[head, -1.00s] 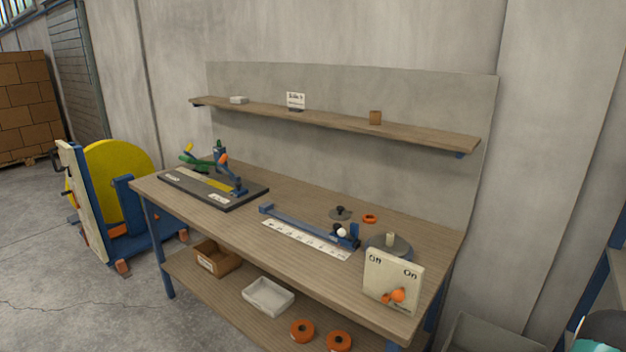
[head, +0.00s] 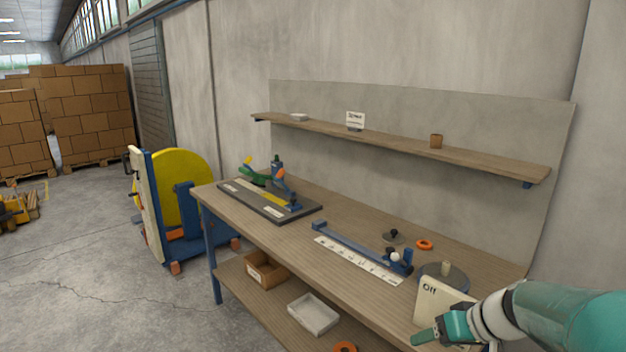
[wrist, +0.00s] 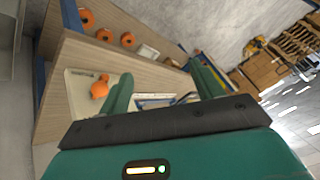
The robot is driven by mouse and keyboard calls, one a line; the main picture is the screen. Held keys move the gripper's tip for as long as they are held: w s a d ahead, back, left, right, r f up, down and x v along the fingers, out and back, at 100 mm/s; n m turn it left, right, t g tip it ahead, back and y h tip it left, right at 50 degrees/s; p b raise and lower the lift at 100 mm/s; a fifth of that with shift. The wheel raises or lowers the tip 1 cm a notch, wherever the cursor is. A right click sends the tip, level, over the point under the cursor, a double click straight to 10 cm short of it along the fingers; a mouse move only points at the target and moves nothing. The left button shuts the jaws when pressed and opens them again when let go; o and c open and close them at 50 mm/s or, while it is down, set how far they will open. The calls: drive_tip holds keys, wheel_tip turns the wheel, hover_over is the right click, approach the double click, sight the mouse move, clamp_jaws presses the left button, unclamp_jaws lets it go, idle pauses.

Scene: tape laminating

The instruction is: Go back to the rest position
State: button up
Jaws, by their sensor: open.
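My gripper (head: 426,338) is at the lower right of the head view, in front of the cream switch panel (head: 432,300) at the bench's near right corner, and covers part of it. In the wrist view my gripper (wrist: 165,85) shows two green fingers spread apart with nothing between them. The panel also shows in the wrist view (wrist: 82,84), with its orange knob (wrist: 99,89) beside the left finger. The knob is hidden in the head view. I cannot tell whether my gripper touches the panel.
The wooden workbench (head: 330,225) holds a dark cutting board (head: 256,205), a blue rail with a white ruler (head: 357,260) and a grey disc (head: 444,275). A shelf (head: 395,143) runs above. A yellow wheel machine (head: 185,190) stands left. Open floor (head: 80,260) lies further left.

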drive_tip(key=s+a+r+h, duration=0.2)
drive_tip(key=s+a+r, duration=0.1)
drive_tip(key=s, duration=0.5)
drive_tip(key=s+a+r+m+h, duration=0.1)
drive_tip(key=s+a+r+h, duration=0.2)
drive_tip(key=s+a, duration=0.3)
drive_tip(key=s, duration=0.2)
drive_tip(key=shift+s+a, duration=0.3)
drive_tip(key=shift+s, duration=0.1)
drive_tip(key=shift+d, duration=0.1)
